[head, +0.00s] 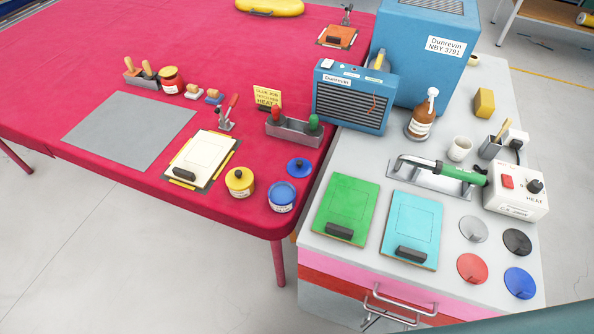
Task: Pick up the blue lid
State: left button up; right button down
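The blue lid (299,168), a small round disc with a dark knob, lies on the red table (330,205) near its right edge. It is just behind the blue pot (282,197), which has a white label and shows a blue round top with no knob. The yellow pot (240,181) to the left has a yellow top with a dark knob. Neither of my grippers is in view.
A clipboard (203,158) and a tool tray (294,129) are nearby. Green (346,205) and cyan (412,222) boards and several coloured discs lie on the bench.

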aim_at(298, 168)
jog(key=k+l+u, duration=0.1)
jog(key=l+u, duration=0.15)
jog(key=u, duration=0.15)
jog(key=k+l+u, duration=0.1)
jog(key=l+u, duration=0.25)
jog(key=k+l+u, duration=0.1)
jog(key=u, duration=0.3)
jog(key=k, duration=0.05)
